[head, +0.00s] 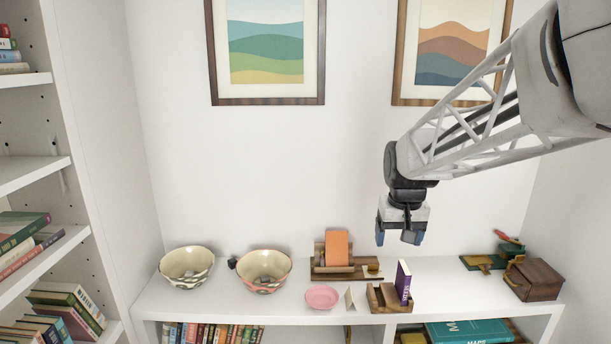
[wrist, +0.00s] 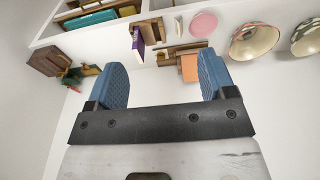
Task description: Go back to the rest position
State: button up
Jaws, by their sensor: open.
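My gripper (head: 399,238) hangs from my arm above the right half of the white shelf top (head: 450,291), pointing down. In the wrist view my gripper (wrist: 163,82) shows its two blue fingers wide apart, with nothing between them. It touches nothing. Below it stand a wooden holder with an orange book (head: 337,247) and a smaller wooden holder with a purple book (head: 403,281). Both also show beyond the fingers in the wrist view, the orange book (wrist: 189,68) partly beside the right finger.
Two patterned bowls (head: 187,267) (head: 264,270) and a pink dish (head: 322,297) stand to the left. A wooden box (head: 534,279) and green items (head: 484,262) are at the right. Framed pictures (head: 267,50) hang on the wall behind. Bookshelves (head: 35,172) line the left side.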

jog(key=s+a+f, duration=0.1)
jog(key=s, duration=1.3)
jog(key=s+a+f, duration=0.1)
jog(key=s+f, duration=0.1)
jog(key=s, duration=1.2)
jog(key=shift+s+f+t, duration=0.15)
jog(key=shift+s+t, duration=0.1)
jog(key=shift+t, duration=0.15)
